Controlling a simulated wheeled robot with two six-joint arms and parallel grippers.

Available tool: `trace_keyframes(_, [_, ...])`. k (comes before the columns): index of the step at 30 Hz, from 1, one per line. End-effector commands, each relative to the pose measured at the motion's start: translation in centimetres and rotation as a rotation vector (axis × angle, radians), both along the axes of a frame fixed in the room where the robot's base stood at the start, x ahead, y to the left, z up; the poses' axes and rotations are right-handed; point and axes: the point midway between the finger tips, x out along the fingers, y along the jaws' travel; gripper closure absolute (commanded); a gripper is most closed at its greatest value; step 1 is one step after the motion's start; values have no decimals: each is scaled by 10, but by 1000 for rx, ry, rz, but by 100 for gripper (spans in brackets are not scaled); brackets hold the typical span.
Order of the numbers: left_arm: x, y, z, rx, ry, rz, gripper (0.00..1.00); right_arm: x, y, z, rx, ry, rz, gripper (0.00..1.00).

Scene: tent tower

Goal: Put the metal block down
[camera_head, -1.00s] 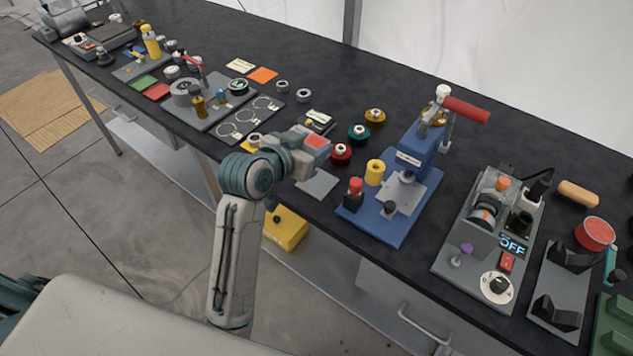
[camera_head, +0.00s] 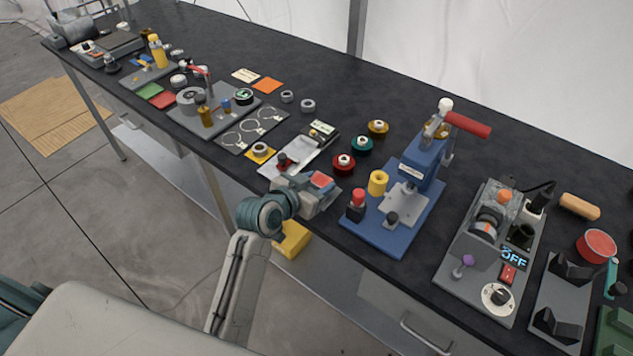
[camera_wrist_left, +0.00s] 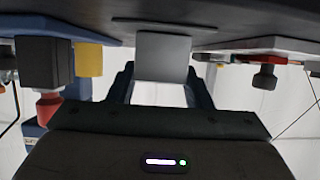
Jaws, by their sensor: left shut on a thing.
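The metal block (camera_wrist_left: 162,56) is a plain grey, square-faced piece. In the left wrist view, which shows the scene upside down, it sits between the two dark fingers of my left gripper (camera_wrist_left: 160,84). My left gripper is shut on it. In the head view my left gripper (camera_head: 322,196) is low over the front edge of the bench, left of the blue press. There the gripper largely hides the block. The block is at or very near the bench surface; I cannot tell whether it touches. My right gripper is not in view.
The blue press (camera_head: 390,220) stands close on the right, with a red-topped black post (camera_head: 357,204) and yellow spool (camera_head: 377,182). A light plate with a red-and-black knob (camera_head: 285,163) lies close behind to the left. Red (camera_head: 344,164) and green (camera_head: 362,145) spools stand behind.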

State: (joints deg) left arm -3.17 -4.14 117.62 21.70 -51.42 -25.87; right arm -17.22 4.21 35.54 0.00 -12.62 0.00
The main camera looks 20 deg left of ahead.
Motion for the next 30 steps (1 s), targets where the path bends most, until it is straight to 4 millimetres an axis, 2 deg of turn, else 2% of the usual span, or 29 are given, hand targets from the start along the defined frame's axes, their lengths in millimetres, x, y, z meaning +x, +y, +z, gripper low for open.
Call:
trace_keyframes(5, [0,0,-3,0,-1,0,89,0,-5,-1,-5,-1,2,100])
trace_keyframes(6, [0,0,-3,0,0,0,49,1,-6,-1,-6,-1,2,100])
trace_keyframes(9, [0,0,-2,0,0,0,33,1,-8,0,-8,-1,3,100])
trace_keyframes(20, [-3,1,1,1,0,0,33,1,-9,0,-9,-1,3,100])
trace_keyframes(23, [-15,6,5,2,0,0,33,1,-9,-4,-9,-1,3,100])
trace_keyframes(30, [-60,22,24,5,-1,-2,33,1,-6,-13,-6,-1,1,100])
